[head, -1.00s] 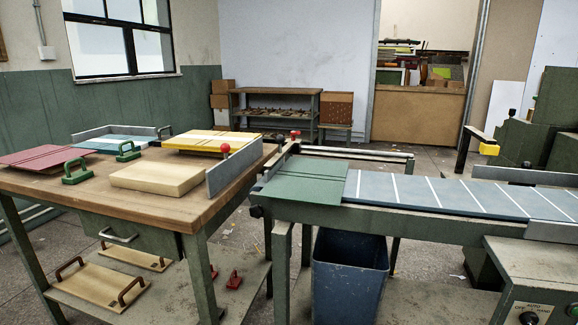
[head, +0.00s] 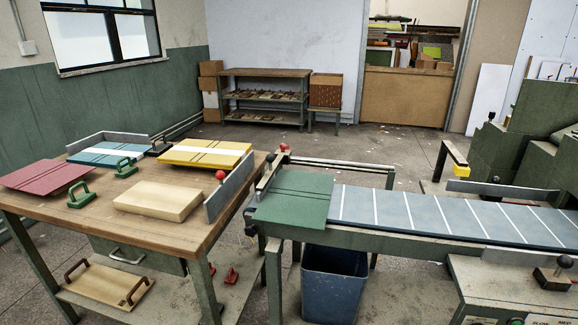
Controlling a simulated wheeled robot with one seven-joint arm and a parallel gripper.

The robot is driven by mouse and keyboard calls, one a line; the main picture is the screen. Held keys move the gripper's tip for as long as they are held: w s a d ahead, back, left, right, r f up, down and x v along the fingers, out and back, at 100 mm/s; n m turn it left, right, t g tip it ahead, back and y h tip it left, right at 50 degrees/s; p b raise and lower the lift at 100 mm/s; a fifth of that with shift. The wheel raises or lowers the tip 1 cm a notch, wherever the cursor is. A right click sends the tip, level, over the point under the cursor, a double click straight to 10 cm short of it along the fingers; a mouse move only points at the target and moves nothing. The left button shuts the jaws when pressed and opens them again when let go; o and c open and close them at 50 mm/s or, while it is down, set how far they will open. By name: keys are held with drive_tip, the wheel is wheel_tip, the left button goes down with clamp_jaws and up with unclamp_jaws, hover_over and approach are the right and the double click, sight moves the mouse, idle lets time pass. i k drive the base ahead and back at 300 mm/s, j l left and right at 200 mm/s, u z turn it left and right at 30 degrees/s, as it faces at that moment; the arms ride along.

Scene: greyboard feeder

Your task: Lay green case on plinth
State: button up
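The green case (head: 290,197) is a flat board with dark fold lines. It lies flat on the left end of the conveyor, by the belt's start. A pale wooden block (head: 157,202), which looks like the plinth, sits at the front middle of the workbench to its left, with a bare top. An upright grey plate (head: 224,197) with a red knob stands on the bench edge between block and green case. My gripper is not in view.
The workbench (head: 185,243) also holds a red case (head: 45,175), a blue case (head: 108,153), a yellow case (head: 205,154) and green handled clamps (head: 80,196). The conveyor belt (head: 430,214) with white lines runs right. A blue bin (head: 333,285) stands under it.

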sight(158, 195)
drive_tip(key=i+l+u, duration=0.65)
drive_tip(key=i, duration=0.25)
